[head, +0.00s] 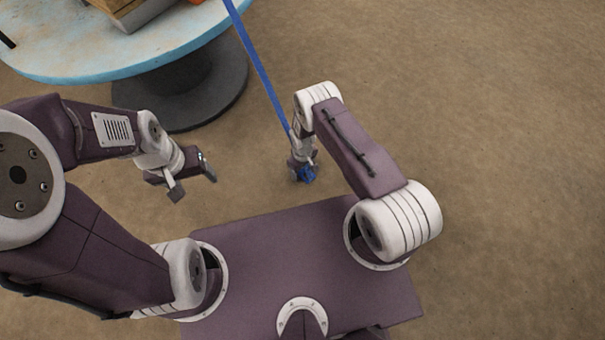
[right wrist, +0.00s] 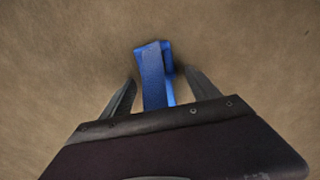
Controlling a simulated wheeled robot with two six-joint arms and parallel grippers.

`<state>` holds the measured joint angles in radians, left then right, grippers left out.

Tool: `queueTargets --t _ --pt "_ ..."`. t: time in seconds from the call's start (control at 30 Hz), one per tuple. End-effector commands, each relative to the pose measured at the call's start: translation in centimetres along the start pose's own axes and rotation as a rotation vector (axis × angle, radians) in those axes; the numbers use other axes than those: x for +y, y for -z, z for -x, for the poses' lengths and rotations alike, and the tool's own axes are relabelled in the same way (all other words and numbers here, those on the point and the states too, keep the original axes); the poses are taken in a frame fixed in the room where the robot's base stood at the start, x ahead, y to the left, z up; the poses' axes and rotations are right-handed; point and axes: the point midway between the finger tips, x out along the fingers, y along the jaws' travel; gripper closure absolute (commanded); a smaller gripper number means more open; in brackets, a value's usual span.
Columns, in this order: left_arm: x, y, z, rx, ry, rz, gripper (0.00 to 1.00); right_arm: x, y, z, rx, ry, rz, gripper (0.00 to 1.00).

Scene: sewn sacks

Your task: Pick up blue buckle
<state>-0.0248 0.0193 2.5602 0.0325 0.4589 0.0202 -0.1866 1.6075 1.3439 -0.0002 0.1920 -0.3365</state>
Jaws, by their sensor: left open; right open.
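The blue buckle (head: 306,174) shows in the head view as a small blue piece at my right gripper (head: 303,168), low over the floor. In the right wrist view a blue piece (right wrist: 153,78), which looks like the buckle or its strap end, lies between the two dark fingers of my right gripper (right wrist: 159,76). The fingers stand apart, one on each side of it. I cannot tell whether either finger touches it. My left gripper (head: 194,182) is open and empty, well to the left of the buckle.
A long blue strap (head: 259,70) runs from the top of the head view down to my right wrist. A round table with a pale blue rim (head: 110,74) stands at upper left on a dark base, bearing a wooden box (head: 150,10). Brown floor is clear on the right.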

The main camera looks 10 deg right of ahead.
Motion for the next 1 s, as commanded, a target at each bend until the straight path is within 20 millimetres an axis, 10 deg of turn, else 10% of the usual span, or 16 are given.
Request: queueTargets --t 0.13,0.37,0.67,1.0 --pt "0.0 0.0 0.2 0.001 0.0 0.0 0.3 0.0 0.1 0.2 0.002 -0.001 0.0 0.35" --pt "0.0 0.1 0.3 0.001 0.0 0.0 0.3 0.0 0.1 0.3 0.002 -0.001 0.0 0.99" --pt "0.0 0.1 0.7 0.001 0.0 0.0 0.3 0.0 0.1 0.8 0.002 -0.001 0.0 0.99" --pt "0.1 0.7 6.2 0.001 0.0 0.0 0.3 -1.2 -1.5 6.5 -0.004 0.001 0.004 0.99"
